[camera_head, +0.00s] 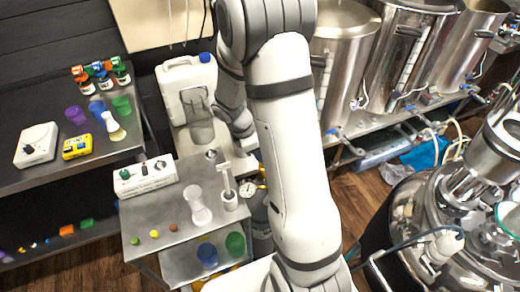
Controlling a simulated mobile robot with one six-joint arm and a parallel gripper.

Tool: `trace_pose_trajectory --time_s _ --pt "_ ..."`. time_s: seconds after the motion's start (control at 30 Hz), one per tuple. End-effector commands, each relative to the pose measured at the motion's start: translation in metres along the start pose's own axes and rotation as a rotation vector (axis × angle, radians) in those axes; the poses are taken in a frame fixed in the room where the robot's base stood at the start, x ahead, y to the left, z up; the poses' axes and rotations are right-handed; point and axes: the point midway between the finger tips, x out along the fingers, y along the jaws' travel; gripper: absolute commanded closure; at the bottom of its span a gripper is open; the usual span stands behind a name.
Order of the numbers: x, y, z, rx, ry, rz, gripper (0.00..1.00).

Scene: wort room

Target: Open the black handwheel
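I cannot make out a black handwheel in the head view. A round pressure gauge (261,189) and a small brass-coloured fitting sit on top of a dark cylinder (261,222), just left of my arm. The right side of that cylinder's top is hidden behind my arm. My white arm rises through the middle of the picture, bends at the top, and its wrist comes down on the left of the upright link. My gripper cannot be made out; the wrist end passes behind the arm link.
A steel cart (155,218) holds a white control box (145,176), a clear flask (197,206) and small coloured balls. A white canister (187,76) stands behind it. A dark shelf (60,182) is at left. Steel kettles (343,55) and a large vessel (405,215) are right.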

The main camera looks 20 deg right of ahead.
Motion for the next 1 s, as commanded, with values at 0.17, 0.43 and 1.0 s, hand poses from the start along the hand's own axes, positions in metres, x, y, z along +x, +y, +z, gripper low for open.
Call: trace_pose_trajectory --time_s 0.17,0.43,1.0 --pt "-0.0003 -0.0013 -0.0002 -0.121 0.001 0.052 0.74" --pt "-0.0001 -0.0025 0.0002 -0.242 0.001 0.102 0.74" --pt "-0.0001 -0.0026 0.0003 -0.292 0.000 0.123 0.74"
